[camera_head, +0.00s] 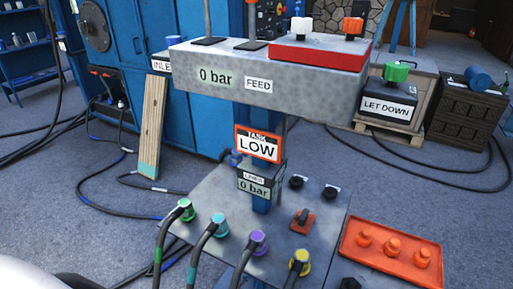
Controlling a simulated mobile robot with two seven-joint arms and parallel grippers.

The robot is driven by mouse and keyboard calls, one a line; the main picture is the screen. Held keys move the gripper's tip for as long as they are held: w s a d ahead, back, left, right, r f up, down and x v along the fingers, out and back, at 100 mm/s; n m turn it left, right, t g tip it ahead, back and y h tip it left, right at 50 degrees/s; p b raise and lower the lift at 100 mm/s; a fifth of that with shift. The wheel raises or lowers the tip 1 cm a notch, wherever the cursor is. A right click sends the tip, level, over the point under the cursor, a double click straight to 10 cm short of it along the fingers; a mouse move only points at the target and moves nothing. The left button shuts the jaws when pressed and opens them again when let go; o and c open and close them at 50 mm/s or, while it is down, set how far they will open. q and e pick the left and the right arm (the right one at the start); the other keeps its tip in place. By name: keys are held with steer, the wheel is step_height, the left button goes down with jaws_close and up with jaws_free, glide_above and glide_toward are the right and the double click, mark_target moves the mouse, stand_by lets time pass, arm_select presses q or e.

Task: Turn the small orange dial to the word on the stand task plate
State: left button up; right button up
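The task plate (258,145) is an orange-framed sign on the stand reading "TASK LOW". Below it a grey sign (259,184) reads "0 bar". On the sloping grey panel (215,192) right of these sits a small orange dial (302,222) with a black handle; any words around it are too small to read. Another orange knob (353,26) stands beside a white knob (302,25) on the red block on top of the grey FEED box (185,68). That box shows "0 bar". Neither of my grippers can be made out.
Several coloured plugs with cables, including a green one (185,208) and a yellow one (300,261), line the panel's front. An orange tray (372,264) with orange caps lies at right. A green-knobbed LET DOWN box (388,100) stands behind. Loose cables cross the floor.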

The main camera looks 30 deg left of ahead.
stand_by(0.6)
arm_select(q)
steer(key=c, duration=0.5)
steer(key=shift+s, duration=0.15)
